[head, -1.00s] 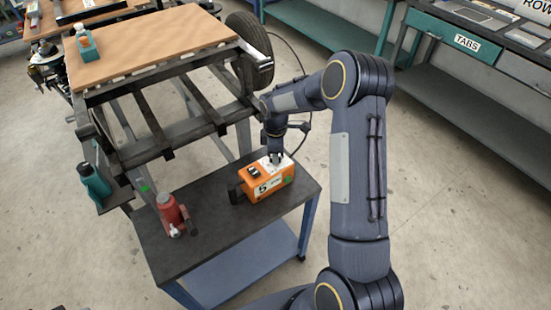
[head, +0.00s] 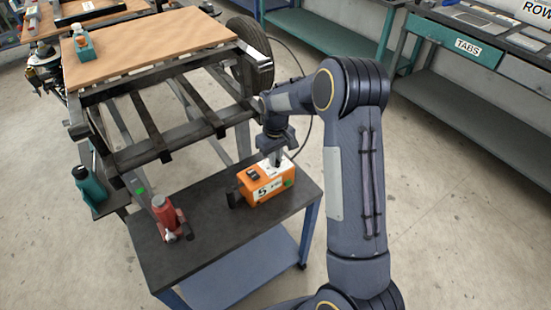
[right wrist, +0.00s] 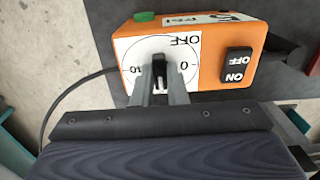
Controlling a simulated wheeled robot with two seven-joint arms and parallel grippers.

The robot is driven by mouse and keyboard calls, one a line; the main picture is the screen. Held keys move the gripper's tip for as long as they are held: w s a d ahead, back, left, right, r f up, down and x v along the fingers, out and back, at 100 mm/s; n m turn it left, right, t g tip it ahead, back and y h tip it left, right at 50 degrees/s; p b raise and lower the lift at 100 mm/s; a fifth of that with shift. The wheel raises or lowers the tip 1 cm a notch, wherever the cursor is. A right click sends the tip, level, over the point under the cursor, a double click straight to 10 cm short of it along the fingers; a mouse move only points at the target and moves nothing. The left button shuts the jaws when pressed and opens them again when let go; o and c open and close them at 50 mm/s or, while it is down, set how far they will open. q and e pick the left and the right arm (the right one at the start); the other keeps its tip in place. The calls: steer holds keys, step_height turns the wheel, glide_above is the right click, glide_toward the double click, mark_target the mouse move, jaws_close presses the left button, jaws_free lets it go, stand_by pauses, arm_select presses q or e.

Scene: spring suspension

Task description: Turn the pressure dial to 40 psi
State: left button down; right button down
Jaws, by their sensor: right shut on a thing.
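An orange pressure unit (head: 252,197) sits on the dark-topped cart. In the right wrist view its white dial face (right wrist: 128,47) shows upside down, with OFF, 0 and another number partly readable at the left. A small black knob (right wrist: 159,70) stands on that face. My right gripper (right wrist: 161,82) has its two fingers on either side of the knob and is shut on it. In the head view the right gripper (head: 276,158) reaches down onto the unit's top. The fingers partly cover the dial, so its exact setting is hard to read. My left gripper is out of view.
A black ON/OFF rocker switch (right wrist: 236,66) is beside the dial. A red bottle jack (head: 168,218) stands left on the cart top (head: 215,230). A teal bottle (head: 88,184) stands farther left. A metal frame (head: 150,125) rises behind. A dark cable (right wrist: 70,90) runs from the unit.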

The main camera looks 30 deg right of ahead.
steer(key=m, duration=0.4)
steer(key=shift+m, duration=0.3)
steer(key=m, duration=0.3)
steer(key=shift+m, duration=0.4)
steer(key=m, duration=0.3)
steer(key=shift+m, duration=0.3)
steer(key=m+p, duration=0.1)
steer(key=m, duration=0.3)
stand_by(0.4)
steer(key=c, duration=1.4)
jaws_free()
steer(key=shift+c, duration=0.2)
step_height(320, 180, up, 8)
steer(key=shift+f, duration=0.1)
